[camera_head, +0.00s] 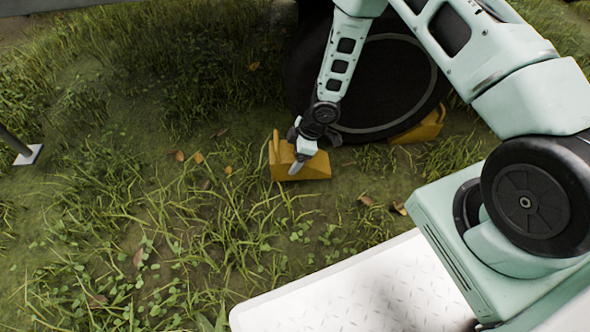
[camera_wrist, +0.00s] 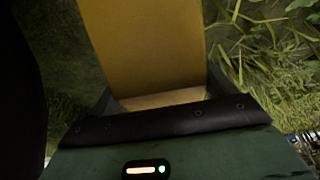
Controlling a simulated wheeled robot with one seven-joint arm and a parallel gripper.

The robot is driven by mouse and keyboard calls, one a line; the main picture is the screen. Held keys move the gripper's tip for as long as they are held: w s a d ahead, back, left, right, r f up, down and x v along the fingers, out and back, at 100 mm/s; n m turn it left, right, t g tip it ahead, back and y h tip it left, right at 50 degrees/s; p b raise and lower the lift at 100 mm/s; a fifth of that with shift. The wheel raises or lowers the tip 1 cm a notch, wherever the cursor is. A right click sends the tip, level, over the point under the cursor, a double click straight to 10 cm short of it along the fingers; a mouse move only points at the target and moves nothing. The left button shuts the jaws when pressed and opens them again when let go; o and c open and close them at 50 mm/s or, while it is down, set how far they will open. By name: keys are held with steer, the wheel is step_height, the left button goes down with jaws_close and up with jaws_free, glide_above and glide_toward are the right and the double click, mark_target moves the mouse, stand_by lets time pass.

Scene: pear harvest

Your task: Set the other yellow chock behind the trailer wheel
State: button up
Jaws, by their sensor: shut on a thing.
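A yellow chock (camera_head: 312,168) is at the grass just left of the black trailer wheel (camera_head: 380,88). My gripper (camera_head: 298,158) is shut on this chock from above. In the wrist view the chock (camera_wrist: 145,50) fills the space between the fingers of my gripper (camera_wrist: 160,98), and the wheel shows as a dark shape at the left edge (camera_wrist: 18,90). Whether the chock touches the wheel or rests fully on the ground is hard to tell. Another yellow chock (camera_head: 420,128) sits at the right side of the wheel, against its lower edge.
Grass with fallen leaves (camera_head: 180,220) covers the ground and is open to the left. A post on a white foot plate (camera_head: 28,155) stands at the far left. The dark underside of the trailer is at the top.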

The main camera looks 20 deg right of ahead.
steer(key=shift+f+b, duration=1.35)
steer(key=shift+f, duration=1.15)
steer(key=shift+f, duration=0.15)
steer(key=o, duration=1.3)
